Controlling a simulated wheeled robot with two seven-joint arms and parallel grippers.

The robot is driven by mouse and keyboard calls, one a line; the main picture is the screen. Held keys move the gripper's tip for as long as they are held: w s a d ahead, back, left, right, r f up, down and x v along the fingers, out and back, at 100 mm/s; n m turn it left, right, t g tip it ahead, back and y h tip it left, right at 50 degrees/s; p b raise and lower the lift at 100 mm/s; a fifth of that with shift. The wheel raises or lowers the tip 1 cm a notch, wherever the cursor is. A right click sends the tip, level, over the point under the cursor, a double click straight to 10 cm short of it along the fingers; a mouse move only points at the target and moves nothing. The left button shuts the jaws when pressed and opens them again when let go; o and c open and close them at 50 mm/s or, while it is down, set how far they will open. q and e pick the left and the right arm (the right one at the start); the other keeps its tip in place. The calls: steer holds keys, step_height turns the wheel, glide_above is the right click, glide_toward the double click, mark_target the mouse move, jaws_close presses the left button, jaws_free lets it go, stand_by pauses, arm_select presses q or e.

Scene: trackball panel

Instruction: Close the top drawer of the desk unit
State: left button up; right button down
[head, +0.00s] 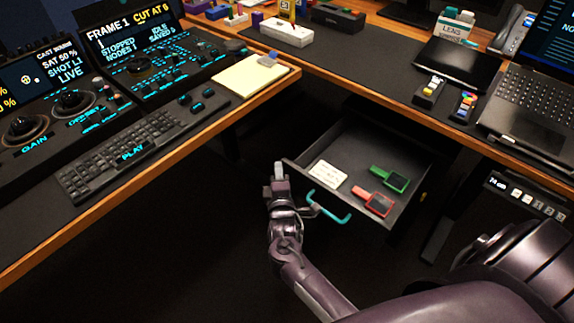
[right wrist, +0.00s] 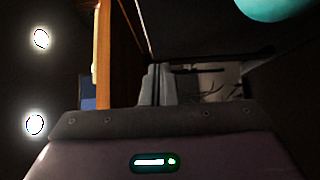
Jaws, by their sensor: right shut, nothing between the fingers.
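The top drawer (head: 345,150) of the desk unit stands open below the desk top. Its teal handle (head: 328,208) is on the front panel, and a teal shape (right wrist: 265,8) shows at the upper right of the right wrist view. A white card (head: 327,175), a green-framed item (head: 390,179) and a red-framed item (head: 374,203) lie in the drawer. My right gripper (head: 279,170) is shut and empty, pointing up beside the left end of the drawer front. Its fingers (right wrist: 158,85) also show in the right wrist view. Contact with the drawer is unclear. My left gripper is not visible.
The wooden desk edge (head: 150,156) runs along the left, with a keyboard (head: 125,150) and control panels on top. A laptop (head: 530,105) and small devices stand at the right. A height control panel (head: 525,195) hangs under the right edge. Dark floor lies below.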

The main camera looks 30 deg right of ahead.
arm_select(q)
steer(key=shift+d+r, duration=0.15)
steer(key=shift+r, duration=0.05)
arm_select(e)
steer(key=shift+w, duration=0.1)
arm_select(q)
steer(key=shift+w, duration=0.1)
